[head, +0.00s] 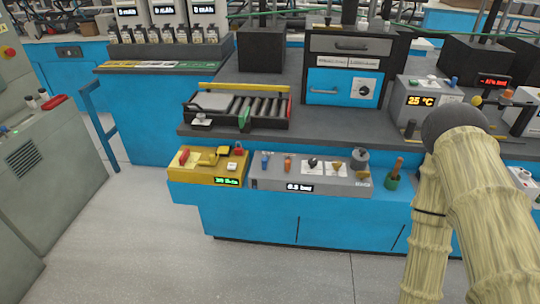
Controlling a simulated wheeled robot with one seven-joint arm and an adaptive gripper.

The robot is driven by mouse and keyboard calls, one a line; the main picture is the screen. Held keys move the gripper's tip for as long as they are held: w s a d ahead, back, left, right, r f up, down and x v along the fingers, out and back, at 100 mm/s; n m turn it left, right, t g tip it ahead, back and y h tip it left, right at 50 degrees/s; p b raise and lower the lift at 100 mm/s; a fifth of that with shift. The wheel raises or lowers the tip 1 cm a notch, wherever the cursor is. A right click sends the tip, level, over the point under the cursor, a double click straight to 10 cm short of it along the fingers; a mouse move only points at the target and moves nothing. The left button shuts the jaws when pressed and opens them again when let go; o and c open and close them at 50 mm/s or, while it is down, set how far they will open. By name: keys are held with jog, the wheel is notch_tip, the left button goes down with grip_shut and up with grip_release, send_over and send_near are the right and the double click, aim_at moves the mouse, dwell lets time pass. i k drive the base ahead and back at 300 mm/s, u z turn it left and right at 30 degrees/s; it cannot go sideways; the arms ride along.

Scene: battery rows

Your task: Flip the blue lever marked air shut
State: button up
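A small blue lever (265,160) stands near the left end of a grey control panel (272,184) on the bench front. It looks roughly upright. Its label is too small to read. An orange lever (288,163) stands just to its right. The panel's display (299,188) shows a bar reading that looks like 0.9. My arm, in a pale yellow sleeve, fills the right side of the view, well right of the panel. My gripper is not in view.
A yellow panel (204,180) with a red switch adjoins the grey panel on the left. A green-based handle (393,175) stands right of it. A roller tray (243,107) and a blue-fronted oven-like box (343,87) sit behind. The grey floor (140,240) in front is clear.

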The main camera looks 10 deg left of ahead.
aim_at(264, 160)
jog(key=u, duration=1.2)
jog(key=i, duration=0.5)
jog(key=z, duration=1.05)
